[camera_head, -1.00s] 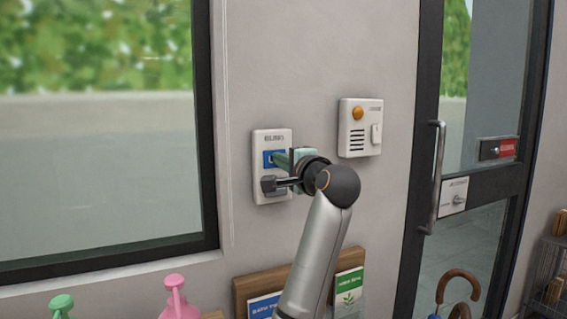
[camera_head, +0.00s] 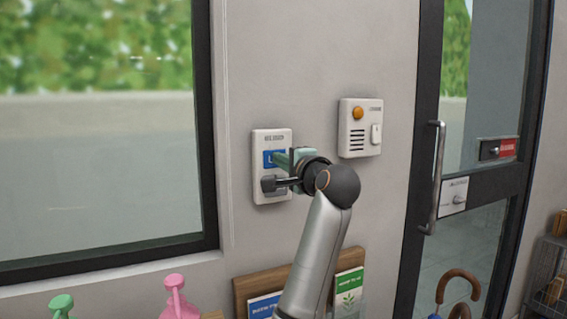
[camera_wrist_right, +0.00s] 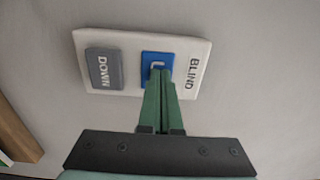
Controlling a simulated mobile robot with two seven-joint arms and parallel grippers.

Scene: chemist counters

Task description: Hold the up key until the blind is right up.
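The white blind switch panel (camera_head: 260,183) is on the wall right of the window. Its blue up key (camera_head: 269,158) is the upper one and the grey down key is below, partly behind my arm. In the right wrist view the panel (camera_wrist_right: 195,50) shows with the blue key (camera_wrist_right: 150,58) and the grey down key (camera_wrist_right: 105,68). My right gripper (camera_wrist_right: 158,72) has its green fingers together, with nothing between them, and the tips lie over the blue key, seemingly touching it. The window (camera_head: 100,130) shows no blind across its visible part. My left gripper is out of view.
A white box with an orange button (camera_head: 358,113) is on the wall to the right. A glass door with a handle (camera_head: 436,175) is further right. Pink (camera_head: 177,300) and green (camera_head: 61,306) bottles and a leaflet rack (camera_head: 243,296) stand below.

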